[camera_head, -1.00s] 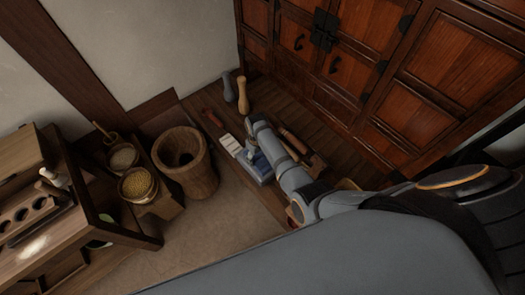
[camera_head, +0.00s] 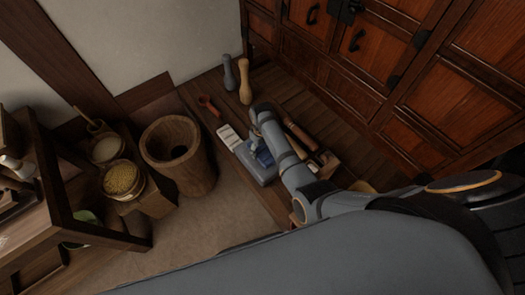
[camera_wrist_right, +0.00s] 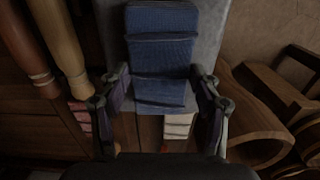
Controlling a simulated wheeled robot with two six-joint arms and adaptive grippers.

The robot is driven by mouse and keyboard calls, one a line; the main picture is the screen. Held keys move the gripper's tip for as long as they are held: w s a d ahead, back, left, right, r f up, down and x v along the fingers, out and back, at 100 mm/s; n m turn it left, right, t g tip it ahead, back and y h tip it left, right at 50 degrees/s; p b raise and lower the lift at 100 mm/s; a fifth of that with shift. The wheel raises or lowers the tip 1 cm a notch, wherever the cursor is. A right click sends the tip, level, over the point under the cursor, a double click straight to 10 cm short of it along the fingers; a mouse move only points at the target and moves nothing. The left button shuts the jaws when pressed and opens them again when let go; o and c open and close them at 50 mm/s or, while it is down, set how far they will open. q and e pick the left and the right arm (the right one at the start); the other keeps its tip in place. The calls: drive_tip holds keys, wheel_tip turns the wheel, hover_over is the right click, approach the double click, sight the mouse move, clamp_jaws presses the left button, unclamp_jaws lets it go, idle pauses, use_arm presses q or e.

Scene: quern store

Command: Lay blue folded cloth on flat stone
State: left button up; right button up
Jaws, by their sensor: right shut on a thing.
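In the right wrist view the cloth (camera_wrist_right: 160,48) shows as a long layered bundle in front of the grey stone (camera_wrist_right: 113,30). My right gripper (camera_wrist_right: 160,98) has a finger at each side of the cloth's near end and is shut on it. In the head view my right gripper (camera_head: 255,143) is partly hidden by its own arm. I cannot tell whether the cloth touches the stone. My left gripper is not in view.
A wooden mortar (camera_head: 178,155) and grain bowls (camera_head: 122,180) stand left. A wooden cabinet (camera_head: 385,55) rises behind right.

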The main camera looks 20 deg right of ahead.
sight(262, 151)
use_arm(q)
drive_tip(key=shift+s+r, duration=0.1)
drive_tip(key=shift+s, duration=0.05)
use_arm(e)
drive_tip(key=shift+s+r, duration=0.1)
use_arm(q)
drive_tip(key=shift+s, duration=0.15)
use_arm(e)
drive_tip(key=o, duration=1.2)
use_arm(q)
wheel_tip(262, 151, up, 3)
drive_tip(key=p, duration=0.3)
use_arm(e)
wheel_tip(262, 151, up, 12)
